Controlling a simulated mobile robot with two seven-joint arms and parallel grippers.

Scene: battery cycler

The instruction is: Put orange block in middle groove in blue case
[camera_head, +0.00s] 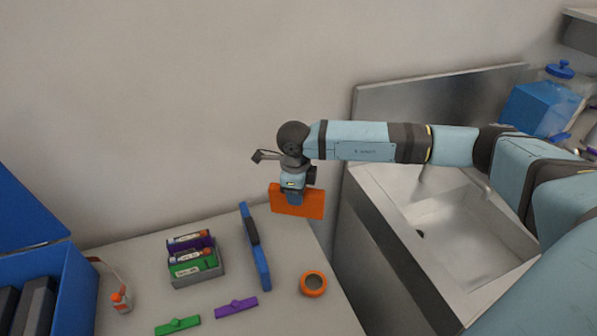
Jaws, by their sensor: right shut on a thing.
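My right gripper (293,196) is shut on the orange block (312,203), a flat plate held upright above the back right of the counter. The fingers hide part of the block's upper middle. The blue case (78,290) stands open at the far left, its lid (28,205) raised. Dark upright blocks (38,305) sit inside it. The case is cut off by the picture's edge, and I cannot make out its middle groove. My left gripper does not show.
On the counter (150,240) lie a grey tray (198,280) with purple and green holders, a blue bar-shaped tool (262,262), an orange tape roll (313,283), a purple piece (236,306), a green piece (177,325) and a small bottle (121,300). A metal sink (450,235) is right.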

